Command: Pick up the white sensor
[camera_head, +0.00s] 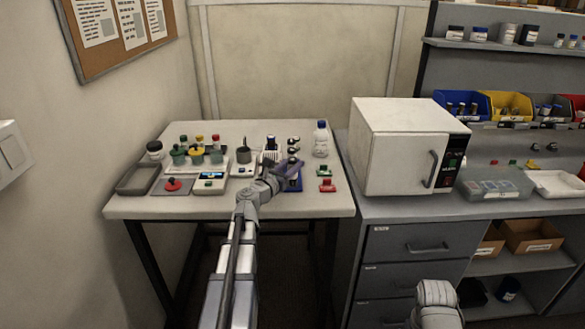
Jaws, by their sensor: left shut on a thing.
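My left gripper (286,172) is over the right half of the light table, by a blue holder (293,185) and a group of dark-and-silver cylinders (293,150). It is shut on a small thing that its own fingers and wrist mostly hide. I cannot tell whether that thing is the white sensor. No separate white sensor can be made out clearly. My right arm shows only as a pale link at the bottom right, and its gripper is out of view.
The table (150,207) also bears a white device with a screen (210,182), a grey tray (138,179), a red button (173,184), several colour-capped vessels, a clear bottle (320,140) and red-and-green pieces (326,185). A white oven-like box (390,150) stands on the right-hand counter.

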